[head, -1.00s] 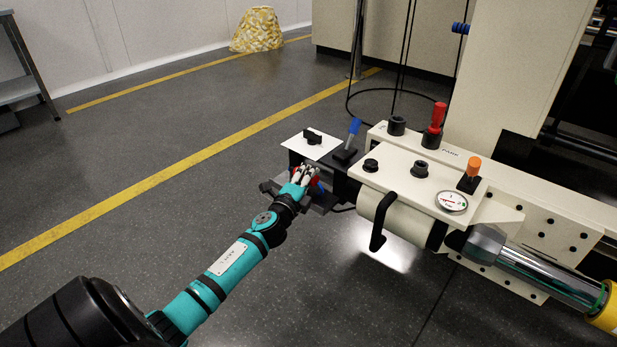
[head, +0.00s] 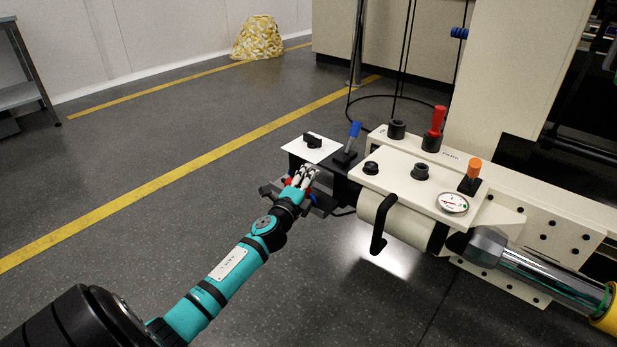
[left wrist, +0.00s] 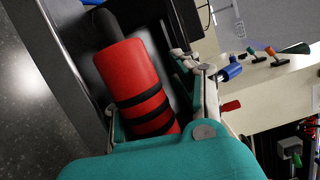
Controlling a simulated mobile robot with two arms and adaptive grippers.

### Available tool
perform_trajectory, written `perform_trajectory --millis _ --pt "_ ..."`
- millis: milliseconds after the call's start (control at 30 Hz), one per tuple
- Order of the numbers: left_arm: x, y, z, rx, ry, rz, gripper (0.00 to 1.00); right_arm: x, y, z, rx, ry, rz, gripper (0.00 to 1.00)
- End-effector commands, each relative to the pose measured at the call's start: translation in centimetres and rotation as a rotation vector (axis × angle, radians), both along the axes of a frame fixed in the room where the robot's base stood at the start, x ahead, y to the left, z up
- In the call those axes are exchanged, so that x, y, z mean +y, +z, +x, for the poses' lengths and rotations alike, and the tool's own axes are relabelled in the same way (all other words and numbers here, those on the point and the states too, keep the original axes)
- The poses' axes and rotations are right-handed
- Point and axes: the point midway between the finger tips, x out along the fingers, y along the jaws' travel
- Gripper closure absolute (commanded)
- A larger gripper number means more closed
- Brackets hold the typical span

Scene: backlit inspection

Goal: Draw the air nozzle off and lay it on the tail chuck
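A red cylinder with black bands and a dark end, which looks like the air nozzle, lies between the fingers in the left wrist view (left wrist: 128,75). My left gripper (head: 303,177) reaches over a dark holder at the end of the machine. Its fingers stand on either side of the red cylinder, with a gap on the right side in the wrist view, so it looks open. The grey metal chuck (head: 483,247), probably the tail chuck, sits on the chrome shaft at right. My right gripper is not in view.
The cream machine panel carries a red handle (head: 434,128), an orange handle (head: 470,176), a dial gauge (head: 453,202) and black knobs. A blue-handled lever (head: 352,138) stands close behind my left gripper. A black hooked handle (head: 380,226) sticks out in front.

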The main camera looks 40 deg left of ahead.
Motion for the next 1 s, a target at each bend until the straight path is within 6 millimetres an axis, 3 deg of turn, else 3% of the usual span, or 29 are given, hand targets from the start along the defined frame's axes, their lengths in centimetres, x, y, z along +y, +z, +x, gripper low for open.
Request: perform_trajectory --millis 33,167,333,700,1000 --pt "-0.3 -3.2 -0.5 0.051 0.002 -0.018 0.48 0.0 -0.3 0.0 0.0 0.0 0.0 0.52" --pt "-0.4 -3.2 -0.7 0.051 0.002 -0.019 0.48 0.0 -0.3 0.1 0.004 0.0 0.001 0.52" --pt "-0.9 -2.9 -2.7 0.044 0.002 -0.017 0.48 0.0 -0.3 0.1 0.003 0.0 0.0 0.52" --pt "-2.6 -0.9 -9.9 0.01 0.003 -0.005 0.48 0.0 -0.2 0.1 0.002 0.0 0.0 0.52" --pt "-3.0 0.1 -12.0 -0.007 0.001 0.004 0.48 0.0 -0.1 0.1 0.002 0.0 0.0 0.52"
